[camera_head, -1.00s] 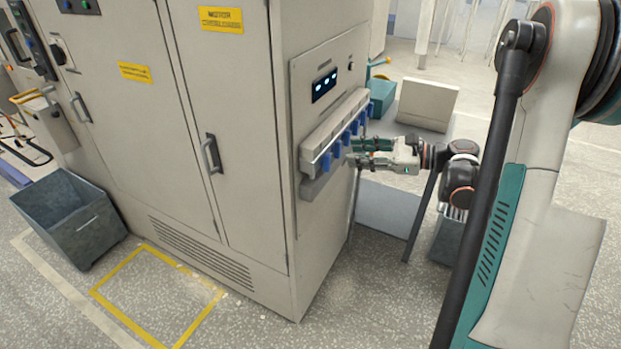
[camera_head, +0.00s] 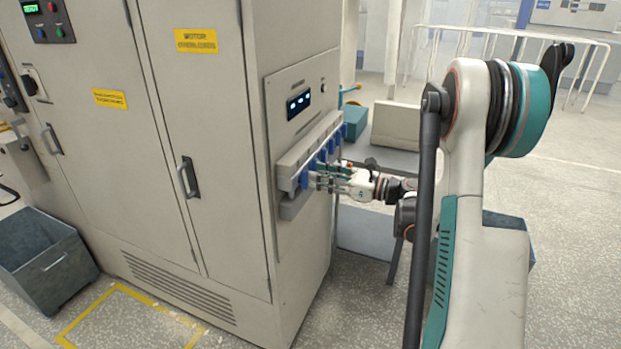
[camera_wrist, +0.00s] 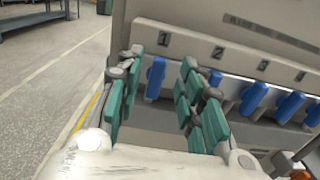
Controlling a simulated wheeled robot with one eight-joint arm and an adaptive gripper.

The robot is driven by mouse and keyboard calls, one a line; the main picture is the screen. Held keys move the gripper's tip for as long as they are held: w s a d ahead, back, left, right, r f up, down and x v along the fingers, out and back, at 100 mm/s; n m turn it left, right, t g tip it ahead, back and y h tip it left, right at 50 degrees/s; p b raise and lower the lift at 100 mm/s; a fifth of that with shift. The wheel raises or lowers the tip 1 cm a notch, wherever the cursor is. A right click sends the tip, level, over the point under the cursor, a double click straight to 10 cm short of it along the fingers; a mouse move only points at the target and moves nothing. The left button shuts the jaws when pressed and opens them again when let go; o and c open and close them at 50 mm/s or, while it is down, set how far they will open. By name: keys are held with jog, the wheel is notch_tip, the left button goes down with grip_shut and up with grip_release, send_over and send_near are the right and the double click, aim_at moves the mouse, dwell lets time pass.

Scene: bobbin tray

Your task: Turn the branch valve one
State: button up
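A row of blue valve handles sits along a grey manifold (camera_wrist: 215,65) marked with numbers. The branch valve one handle (camera_wrist: 155,78) is under the number 1 and stands roughly upright in the wrist view. My gripper (camera_wrist: 160,100) is open, with teal-padded fingers to the left and right of this handle. A gap shows on each side of the handle, wider on the right. In the head view my gripper (camera_head: 318,178) is at the near end of the row, and its fingers partly hide the handles.
The manifold is on the side of a tall grey cabinet (camera_head: 200,120). A teal box (camera_head: 355,122) stands behind. Open floor lies to the right.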

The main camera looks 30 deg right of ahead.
aim_at(305, 180)
jog(key=shift+b+x, duration=0.35)
jog(key=shift+x, duration=1.5)
grip_shut()
